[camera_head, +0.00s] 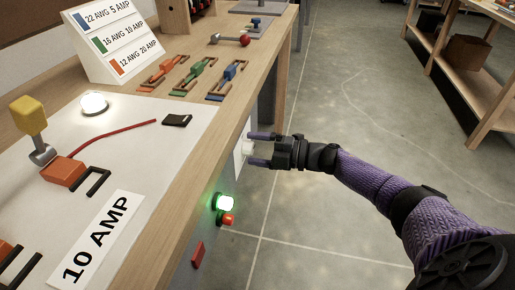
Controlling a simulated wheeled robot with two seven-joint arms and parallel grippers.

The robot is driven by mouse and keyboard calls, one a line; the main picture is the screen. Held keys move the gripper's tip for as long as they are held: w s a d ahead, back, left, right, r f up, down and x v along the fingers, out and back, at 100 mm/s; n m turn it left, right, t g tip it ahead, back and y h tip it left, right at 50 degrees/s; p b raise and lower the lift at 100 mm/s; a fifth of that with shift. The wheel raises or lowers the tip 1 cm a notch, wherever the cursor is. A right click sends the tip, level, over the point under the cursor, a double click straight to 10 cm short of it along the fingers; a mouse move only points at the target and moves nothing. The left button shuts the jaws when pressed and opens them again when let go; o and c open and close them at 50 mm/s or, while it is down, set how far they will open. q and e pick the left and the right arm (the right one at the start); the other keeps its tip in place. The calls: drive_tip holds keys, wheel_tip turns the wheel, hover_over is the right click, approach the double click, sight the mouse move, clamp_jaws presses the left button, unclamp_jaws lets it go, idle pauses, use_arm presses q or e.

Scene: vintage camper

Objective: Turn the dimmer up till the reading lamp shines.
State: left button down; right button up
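A white dimmer knob (248,147) sits on a pale plate on the front face of the workbench. My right gripper (259,149) reaches it from the right, with its two purple fingers apart, one above and one below the knob. Gaps seem to show between fingers and knob, so I see no firm grip. A round white lamp (95,103) on the bench's white board looks bright. It is the only lamp-like thing on the bench top. My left gripper is out of view.
A green lit button (224,202) and a red one (229,220) sit below the knob on the bench front. A yellow-handled lever (30,118), a red wire (115,136) and a 10 AMP label (95,240) are on the board. The floor (330,90) to the right is clear.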

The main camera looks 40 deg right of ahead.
use_arm(q)
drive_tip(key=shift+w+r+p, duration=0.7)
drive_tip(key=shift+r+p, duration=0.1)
drive_tip(key=shift+p, duration=0.15)
use_arm(e)
drive_tip(key=v, duration=1)
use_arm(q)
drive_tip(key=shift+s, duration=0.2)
